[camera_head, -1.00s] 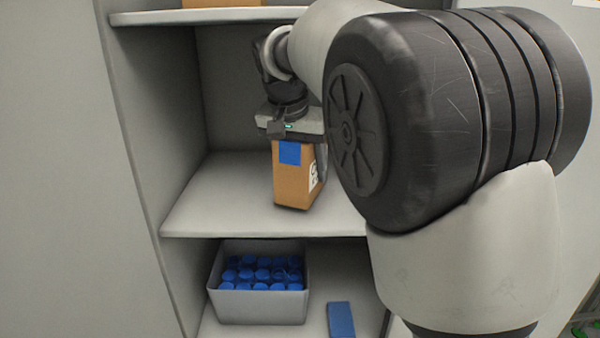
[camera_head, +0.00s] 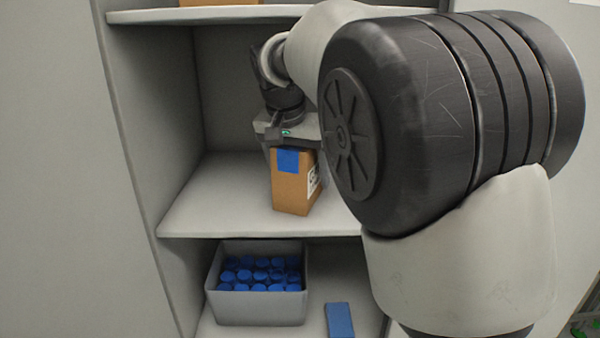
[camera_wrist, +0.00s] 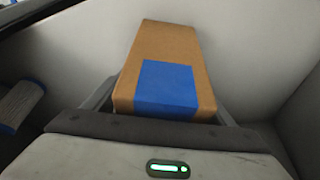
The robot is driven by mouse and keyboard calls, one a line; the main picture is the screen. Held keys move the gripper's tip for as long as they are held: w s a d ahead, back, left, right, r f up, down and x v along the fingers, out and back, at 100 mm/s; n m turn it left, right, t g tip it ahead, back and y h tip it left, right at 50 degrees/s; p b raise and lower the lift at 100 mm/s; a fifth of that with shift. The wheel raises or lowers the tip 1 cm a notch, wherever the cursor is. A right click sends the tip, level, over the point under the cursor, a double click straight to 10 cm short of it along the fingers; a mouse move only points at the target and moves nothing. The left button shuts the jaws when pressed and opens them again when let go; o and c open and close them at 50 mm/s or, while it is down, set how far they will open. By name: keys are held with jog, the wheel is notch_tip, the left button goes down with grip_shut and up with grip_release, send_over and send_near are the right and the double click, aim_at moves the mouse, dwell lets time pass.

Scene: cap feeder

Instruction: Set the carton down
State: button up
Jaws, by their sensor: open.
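The brown carton (camera_head: 291,192) with a blue patch and a white label stands upright on the middle shelf (camera_head: 215,205). My gripper (camera_head: 285,150) is above it, pointing down, with its fingers on either side of the carton's top. The jaws are open. In the wrist view the carton (camera_wrist: 180,52) lies between the two fingers, its blue patch facing the camera. My arm hides the shelf to the right of the carton.
A grey bin (camera_head: 258,309) full of blue caps stands on the shelf below. A blue block (camera_head: 339,320) lies to its right. The upper shelf (camera_head: 190,15) is above my gripper. The middle shelf is bare left of the carton.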

jog(key=s+a, duration=0.1)
jog(key=s, duration=0.2)
jog(key=s+a, duration=0.2)
jog(key=s, duration=0.2)
jog(key=s+a+r+p, duration=0.1)
jog(key=s, duration=0.3)
jog(key=shift+a, duration=0.2)
jog(key=s+d+f+n+y, duration=0.1)
jog(key=s+d+f+n, duration=0.1)
jog(key=s+d, duration=0.6)
jog(key=s+d+f+n+t, duration=0.1)
jog(key=s+d+f+n, duration=0.1)
jog(key=s+d, duration=0.7)
jog(key=shift+s+f+y, duration=0.4)
jog(key=shift+s+f, duration=0.25)
jog(key=shift+s, duration=0.25)
